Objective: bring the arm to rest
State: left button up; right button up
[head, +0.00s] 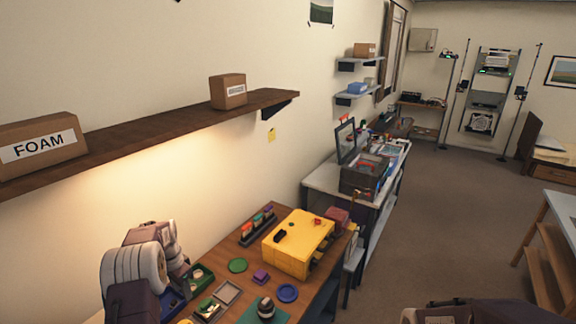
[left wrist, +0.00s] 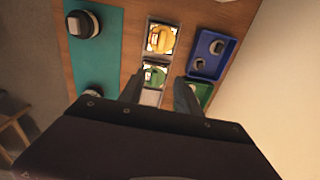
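My left arm (head: 140,270) stands folded at the lower left of the head view, over the near end of the wooden workbench. In the left wrist view the two fingers of my left gripper (left wrist: 159,92) are spread apart, with nothing seen held between them. A tray (left wrist: 146,48) with a yellow part (left wrist: 160,39) and a green part (left wrist: 154,76) lies below and beyond the fingers. My right gripper's fingers do not show; a dark part of my body (head: 480,312) shows at the bottom right of the head view.
The bench holds a yellow case (head: 298,243), a green disc (head: 237,265), a blue disc (head: 288,293), a purple block (head: 261,276) and a dark lens part (head: 267,309) on a teal mat. A blue bin (left wrist: 229,45) lies right in the wrist view. A shelf (head: 150,135) hangs above.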

pick_arm(q)
jog(key=s+d+r+m+t+b, duration=0.1)
jog(key=s+d+r+b, duration=0.15)
jog(key=d, duration=0.65)
jog(key=s+d+r+m+b, duration=0.15)
jog(key=s+d+b, duration=0.25)
jog(key=d, duration=0.5)
jog(key=s+d+f+n, duration=0.1)
jog(key=s+f+n, duration=0.2)
jog(key=s, duration=0.5)
jog(key=s+d+f+n, duration=0.2)
jog(key=s+n, duration=0.3)
jog(key=s, duration=0.3)
jog(key=shift+s+d+f+n+g+h+b, duration=0.2)
jog(key=shift+f+n+g+h+b, duration=0.1)
jog(key=shift+f+n+b, duration=0.1)
pick_arm(e)
notch_tip(320, 180, down, 8)
jog(key=shift+d+f, duration=0.15)
jog(key=shift+f, duration=0.05)
pick_arm(q)
jog(key=shift+s, duration=0.1)
pick_arm(e)
jog(key=shift+w, duration=0.1)
